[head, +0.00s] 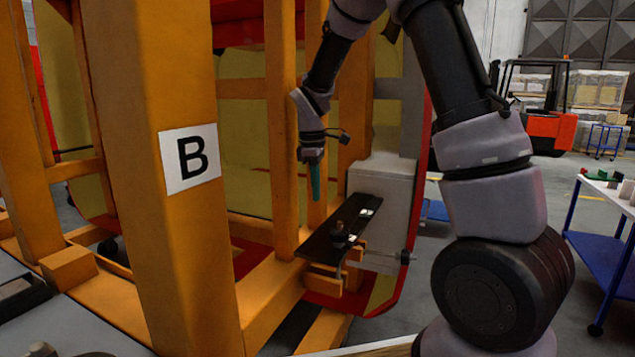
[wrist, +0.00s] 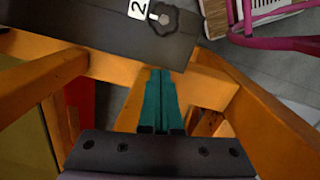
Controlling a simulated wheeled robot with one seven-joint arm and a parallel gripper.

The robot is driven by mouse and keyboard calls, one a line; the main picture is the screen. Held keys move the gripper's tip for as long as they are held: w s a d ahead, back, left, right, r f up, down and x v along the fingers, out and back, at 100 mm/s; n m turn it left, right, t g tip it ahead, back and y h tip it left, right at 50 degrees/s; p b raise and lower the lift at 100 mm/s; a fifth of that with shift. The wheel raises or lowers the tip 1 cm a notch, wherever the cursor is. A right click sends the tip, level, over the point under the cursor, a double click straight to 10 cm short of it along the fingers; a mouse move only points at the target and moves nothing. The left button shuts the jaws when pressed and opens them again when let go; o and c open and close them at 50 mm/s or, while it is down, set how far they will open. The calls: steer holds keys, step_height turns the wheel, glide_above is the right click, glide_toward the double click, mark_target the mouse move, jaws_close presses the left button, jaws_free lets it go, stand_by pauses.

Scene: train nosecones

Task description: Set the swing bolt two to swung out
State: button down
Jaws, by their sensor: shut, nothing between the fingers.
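A dark flat plate (head: 325,241) lies on the orange frame, with a black knob (head: 341,234) and small white labels on it. In the wrist view the plate (wrist: 95,35) crosses the top, with a white label "2" (wrist: 139,9) beside a black star-shaped knob (wrist: 163,19), likely swing bolt two. The bolt's shank is not clear there. My gripper (head: 315,196) points down above the plate's far left side in the head view. Its teal fingers (wrist: 160,75) are shut and empty, with tips near the plate's edge in the wrist view, apart from the knob.
An orange post with a "B" sign (head: 190,158) stands at the left front. Orange uprights (head: 281,130) stand close beside my gripper. A grey block (head: 385,190) stands behind the plate, with a rod and dark knob (head: 405,257) at its right. A blue table (head: 600,250) is at right.

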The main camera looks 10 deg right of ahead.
steer(key=d+f, duration=0.1)
steer(key=f, duration=0.1)
steer(key=s+d+f, duration=0.1)
steer(key=d+f, duration=0.2)
steer(key=shift+s+f, duration=0.3)
steer(key=shift+f, duration=0.05)
